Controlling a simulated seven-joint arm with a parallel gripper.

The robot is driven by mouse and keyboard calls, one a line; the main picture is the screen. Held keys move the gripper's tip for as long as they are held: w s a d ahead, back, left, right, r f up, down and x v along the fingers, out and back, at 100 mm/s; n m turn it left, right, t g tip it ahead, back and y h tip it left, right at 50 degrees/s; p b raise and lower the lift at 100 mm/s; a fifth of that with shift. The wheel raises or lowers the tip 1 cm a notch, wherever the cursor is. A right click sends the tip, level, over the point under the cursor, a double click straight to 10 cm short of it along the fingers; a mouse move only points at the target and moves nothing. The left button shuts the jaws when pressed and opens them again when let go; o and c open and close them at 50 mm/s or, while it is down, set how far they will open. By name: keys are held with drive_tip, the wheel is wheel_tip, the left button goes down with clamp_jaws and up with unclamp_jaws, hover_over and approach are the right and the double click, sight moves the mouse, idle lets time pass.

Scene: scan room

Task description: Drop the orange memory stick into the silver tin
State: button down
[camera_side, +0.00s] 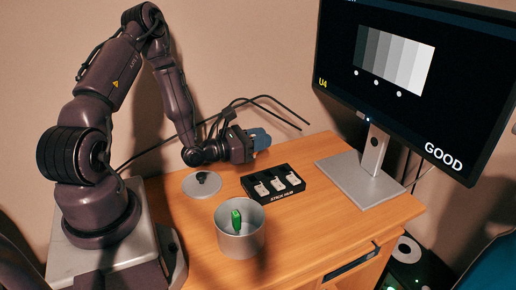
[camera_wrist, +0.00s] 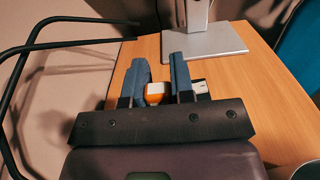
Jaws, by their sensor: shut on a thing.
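My gripper (camera_wrist: 159,72) has its two blue fingers closed around the orange memory stick (camera_wrist: 155,99), which has a pale part on it. In the side view my gripper (camera_side: 262,139) is above and behind the black stick hub, and the orange stick cannot be made out there. The silver tin (camera_side: 240,245) stands open on the desk, in front of the hub and to its left. A green memory stick (camera_side: 236,220) is upright inside it. The tin is apart from my gripper.
The black stick hub (camera_side: 280,198) holds several pale sticks. A round silver lid (camera_side: 202,185) lies left of it. A monitor (camera_side: 410,80) on a silver stand (camera_side: 365,185) is at the right. Black cables run behind my gripper. The desk's front right is clear.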

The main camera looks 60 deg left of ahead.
drive_tip(key=s+d+r+m+g+h, duration=0.1)
drive_tip(key=s+d+m+g+h, duration=0.2)
drive_tip(key=d+m+g+h, duration=0.35)
drive_tip(key=s+d+r+m+g+h, duration=0.2)
drive_tip(key=s+d+m+g+h, duration=0.15)
drive_tip(key=d+m+h, duration=0.55)
drive_tip(key=s+d+f+m+g+h, duration=0.2)
drive_tip(key=s+d+f+g, duration=0.1)
drive_tip(key=s+f+g, duration=0.2)
drive_tip(key=shift+s+d+g, duration=0.2)
drive_tip(key=shift+d+g, duration=0.1)
drive_tip(key=shift+g, duration=1)
drive_tip(key=shift+m+h, duration=0.25)
drive_tip(key=c, duration=0.9)
unclamp_jaws()
